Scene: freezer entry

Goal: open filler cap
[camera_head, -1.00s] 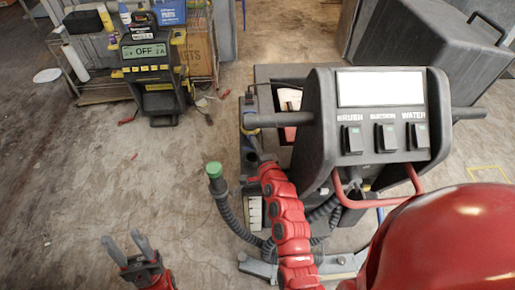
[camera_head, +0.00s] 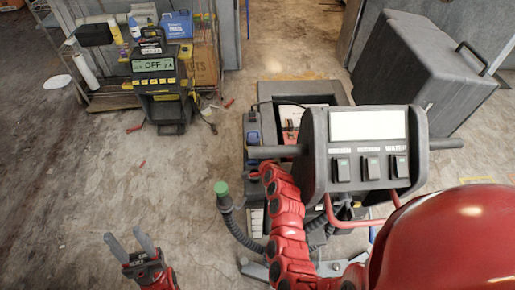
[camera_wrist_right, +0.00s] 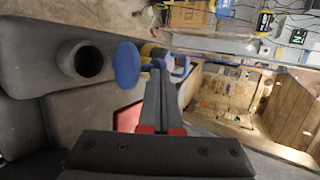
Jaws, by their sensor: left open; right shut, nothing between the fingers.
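A floor machine with a control panel (camera_head: 368,150) stands in front of me. In the right wrist view a round dark filler opening (camera_wrist_right: 88,61) shows uncovered in the grey body. A blue disc-shaped cap (camera_wrist_right: 127,64) stands on edge just right of the opening. My right gripper (camera_wrist_right: 162,72) is shut and empty, its fingertips close beside the blue cap; I cannot tell whether they touch. In the head view, the right fingers are not clear beyond the red arm. My left gripper (camera_head: 126,238) is open and empty above bare floor at lower left.
A black hose with a green end cap (camera_head: 221,188) rises left of the machine. A charger reading OFF (camera_head: 155,67) stands by a shelf with boxes. A large grey bin (camera_head: 425,70) is at the back right.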

